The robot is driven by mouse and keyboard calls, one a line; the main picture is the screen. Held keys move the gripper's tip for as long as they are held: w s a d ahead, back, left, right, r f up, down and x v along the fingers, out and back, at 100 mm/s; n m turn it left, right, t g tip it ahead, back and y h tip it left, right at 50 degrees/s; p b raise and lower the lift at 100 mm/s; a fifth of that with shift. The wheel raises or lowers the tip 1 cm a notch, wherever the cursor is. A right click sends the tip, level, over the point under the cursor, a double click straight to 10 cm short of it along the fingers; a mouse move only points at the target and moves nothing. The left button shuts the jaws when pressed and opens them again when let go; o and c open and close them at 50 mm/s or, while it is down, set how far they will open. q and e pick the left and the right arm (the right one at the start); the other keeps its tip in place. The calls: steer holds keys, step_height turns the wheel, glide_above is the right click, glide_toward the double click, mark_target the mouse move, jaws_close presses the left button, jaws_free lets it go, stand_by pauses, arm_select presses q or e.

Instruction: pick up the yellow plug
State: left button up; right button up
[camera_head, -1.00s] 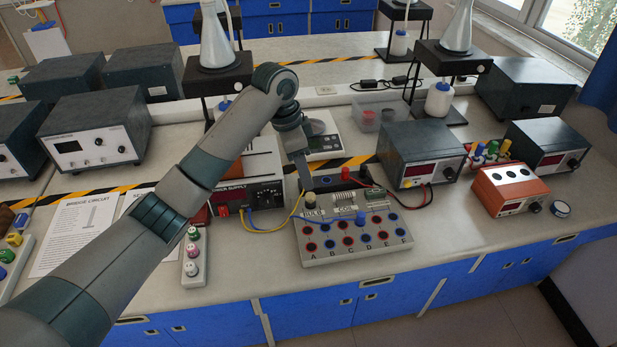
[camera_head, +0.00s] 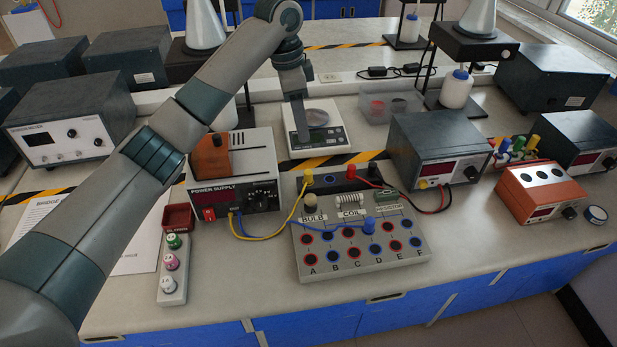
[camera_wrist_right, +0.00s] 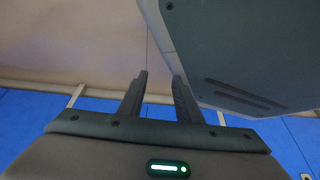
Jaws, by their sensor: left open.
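The yellow plug (camera_head: 308,177) stands at the back left of the grey circuit board (camera_head: 385,262), above the BULB label, with a yellow wire running from it to the power supply. My left gripper (camera_head: 303,150) points down just behind and above the yellow plug in the head view, apart from it. Its jaws are seen edge-on; it is open and nothing shows in it. My right gripper (camera_wrist_right: 158,80) is in the right wrist view, with its two dark fingers apart and empty, near a dark grey panel.
A red plug (camera_head: 350,171) and a black plug (camera_head: 375,170) stand right of the yellow plug; a blue plug (camera_head: 369,226) stands farther forward. The power supply (camera_head: 236,170) is close on the left. A scale (camera_head: 316,125) sits behind. The bench front right of the board is clear.

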arm_select(q)
steer(key=f, duration=0.1)
steer(key=p, duration=0.3)
glide_toward(308, 172)
steer(key=f, duration=0.1)
steer(key=d+f, duration=0.1)
steer(key=f, duration=0.3)
steer(key=shift+s+d, duration=0.15)
steer(key=shift+d, duration=0.15)
arm_select(e)
steer(key=s+d+g, duration=0.2)
steer(key=s+d, duration=0.2)
steer(key=s, duration=0.6)
steer(key=shift+s+f+g+h, duration=0.35)
steer(key=shift+f+g+h, duration=0.05)
steer(key=shift+d, duration=0.1)
arm_select(q)
steer(key=shift+f+p, duration=0.35)
steer(key=shift+f, duration=0.05)
steer(key=f, duration=0.1)
steer(key=f+p, duration=0.1)
steer(key=f, duration=0.1)
steer(key=shift+w, duration=0.35)
steer(key=shift+f, duration=0.7)
arm_select(e)
steer(key=shift+s+d+r, duration=0.2)
steer(key=shift+s+r, duration=0.4)
steer(key=shift+r, duration=0.3)
